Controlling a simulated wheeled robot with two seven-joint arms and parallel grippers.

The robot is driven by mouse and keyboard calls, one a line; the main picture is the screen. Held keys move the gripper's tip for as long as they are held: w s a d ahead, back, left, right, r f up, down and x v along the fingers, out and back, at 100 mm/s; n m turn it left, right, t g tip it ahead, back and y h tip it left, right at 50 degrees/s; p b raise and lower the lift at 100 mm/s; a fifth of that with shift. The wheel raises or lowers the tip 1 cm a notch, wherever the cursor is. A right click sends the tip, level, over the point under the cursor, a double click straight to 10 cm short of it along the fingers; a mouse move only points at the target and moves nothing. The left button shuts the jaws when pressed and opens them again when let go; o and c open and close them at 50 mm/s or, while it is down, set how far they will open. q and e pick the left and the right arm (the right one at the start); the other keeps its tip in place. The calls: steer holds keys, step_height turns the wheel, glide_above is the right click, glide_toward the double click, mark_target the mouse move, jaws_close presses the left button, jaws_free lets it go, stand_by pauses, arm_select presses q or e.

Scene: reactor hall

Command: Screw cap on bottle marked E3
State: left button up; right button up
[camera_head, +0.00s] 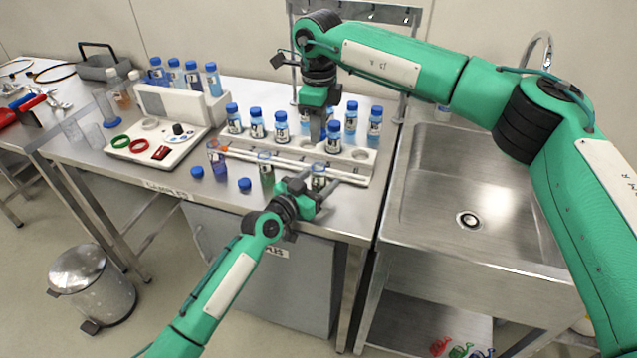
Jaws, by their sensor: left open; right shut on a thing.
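My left gripper (312,187) is open at the front edge of the bench, close to an uncapped bottle (319,174) with a white label. Whether its fingers stand around or just in front of that bottle I cannot tell. My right gripper (318,128) points down over the rack, above and behind that bottle. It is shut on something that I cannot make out. Two more uncapped bottles stand to the left, one purplish (217,158) and one greenish (266,166). Two loose blue caps (197,172) (245,185) lie on the bench. The marking E3 is not readable on any bottle.
A white rack (360,156) holds several blue-capped bottles (256,124) around my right gripper. A panel with red and green rings (121,142) and a white box (168,105) with more bottles stand left. A sink (465,180) is on the right. The bench front around the caps is clear.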

arm_select(q)
jaws_close()
arm_select(e)
steer(key=shift+f, duration=2.45)
steer(key=shift+f, duration=0.85)
steer(key=shift+f, duration=0.6)
